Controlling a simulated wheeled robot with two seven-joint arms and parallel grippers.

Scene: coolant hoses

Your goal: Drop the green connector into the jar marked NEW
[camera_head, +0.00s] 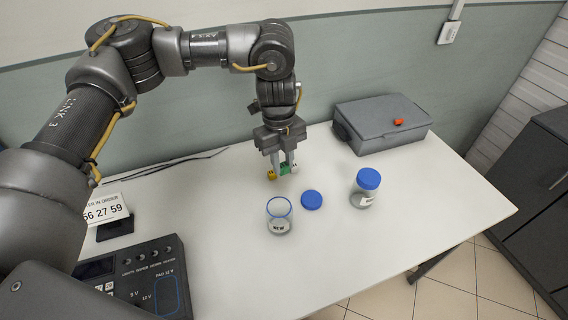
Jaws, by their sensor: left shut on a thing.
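My left gripper (283,172) points down above the white table, behind the open jar. It is shut on the green connector (285,168), which shows between its fingers. Small yellow and white parts show beside the fingertips. The open glass jar marked NEW (279,226) stands upright in front of the gripper, a little nearer the camera, with a blue rim. The connector is not over the jar's mouth in this view. My right gripper is not in view.
A blue lid (311,200) lies right of the open jar. A second jar with a blue lid (368,179) stands further right. A control panel (136,280) and number sign (105,209) are left.

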